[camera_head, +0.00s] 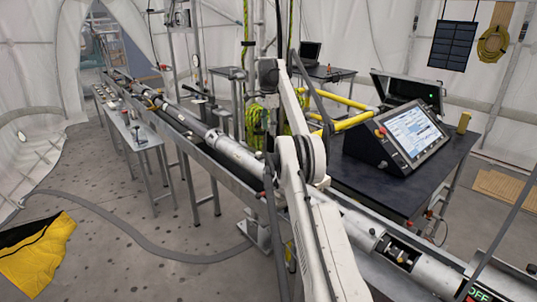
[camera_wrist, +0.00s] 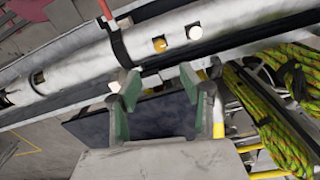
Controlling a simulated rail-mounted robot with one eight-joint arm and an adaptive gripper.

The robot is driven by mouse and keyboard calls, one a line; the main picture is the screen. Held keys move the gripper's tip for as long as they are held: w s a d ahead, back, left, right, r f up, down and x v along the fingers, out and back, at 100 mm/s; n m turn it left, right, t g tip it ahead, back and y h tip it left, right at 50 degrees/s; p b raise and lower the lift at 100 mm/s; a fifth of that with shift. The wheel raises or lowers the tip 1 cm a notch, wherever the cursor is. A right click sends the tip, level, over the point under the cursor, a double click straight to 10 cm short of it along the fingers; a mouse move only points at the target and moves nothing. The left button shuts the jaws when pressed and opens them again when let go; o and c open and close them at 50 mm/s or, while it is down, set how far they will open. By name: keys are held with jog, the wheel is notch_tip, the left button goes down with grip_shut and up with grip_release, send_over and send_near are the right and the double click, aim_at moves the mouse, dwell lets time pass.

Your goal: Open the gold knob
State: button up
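The gold knob (camera_wrist: 160,45) is a small round gold spot on the side of a long pale tube (camera_wrist: 95,60) in the wrist view. A similar white knob (camera_wrist: 195,32) sits to its right on the same tube. My gripper (camera_wrist: 159,80) shows two green-padded fingers spread apart with nothing between them. The knob appears just above the gap between the fingertips, with no contact visible. In the head view my white arm crosses in front of the tube (camera_head: 235,153); I cannot make out the gold knob or the fingers there.
A dark strap (camera_wrist: 117,42) wraps the tube left of the knob. Green-yellow ropes (camera_wrist: 285,135) hang at the right. In the head view, a dark table (camera_head: 375,178) carries a control console (camera_head: 405,135) beside the tube. A grey hose crosses the floor at left.

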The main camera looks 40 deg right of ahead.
jog(key=f, duration=0.4)
jog(key=f+b, duration=0.1)
jog(key=f, duration=0.9)
jog(key=shift+d+f+b, duration=0.2)
jog(key=shift+d+b, duration=0.1)
jog(key=shift+b, duration=0.05)
jog(key=shift+c, duration=0.3)
grip_shut()
